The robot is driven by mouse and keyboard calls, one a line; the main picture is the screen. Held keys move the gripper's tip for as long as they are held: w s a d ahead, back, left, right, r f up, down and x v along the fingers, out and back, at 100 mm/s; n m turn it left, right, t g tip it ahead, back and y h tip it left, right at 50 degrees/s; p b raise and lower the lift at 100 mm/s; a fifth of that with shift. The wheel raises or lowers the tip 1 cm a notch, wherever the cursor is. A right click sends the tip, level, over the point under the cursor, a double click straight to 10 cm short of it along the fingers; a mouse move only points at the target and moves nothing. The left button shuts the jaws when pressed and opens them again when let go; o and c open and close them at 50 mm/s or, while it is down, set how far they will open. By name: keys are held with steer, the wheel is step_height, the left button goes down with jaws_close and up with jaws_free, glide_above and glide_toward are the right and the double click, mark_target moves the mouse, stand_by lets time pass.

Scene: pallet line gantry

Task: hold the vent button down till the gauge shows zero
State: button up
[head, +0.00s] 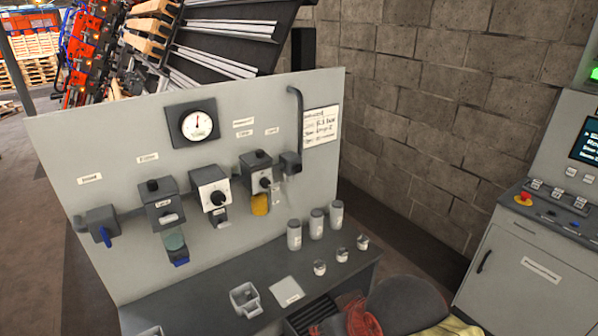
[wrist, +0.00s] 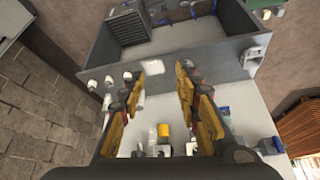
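A round gauge (head: 197,123) with a white face sits on the upper part of a grey panel (head: 110,130). Its needle stands roughly upright; its numbers are too small to read. Below it a row of boxes sits along a pipe. One box has a black button-like cap (head: 153,185) on top, another a similar cap (head: 259,154). I cannot tell which is the vent button, as the labels are illegible. My gripper (wrist: 162,72) is open and empty in the wrist view, its yellow-padded fingers apart above the panel and bench. No finger visibly touches anything.
A blue-handled valve (head: 104,236) is at the panel's left. A yellow bowl (head: 260,204) hangs under the right box. The bench (head: 195,307) carries several canisters, small jars, a grey bin (head: 245,299) and a white card (head: 287,291). A control cabinet (head: 520,265) stands right.

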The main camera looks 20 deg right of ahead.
jaws_close()
stand_by(1.5)
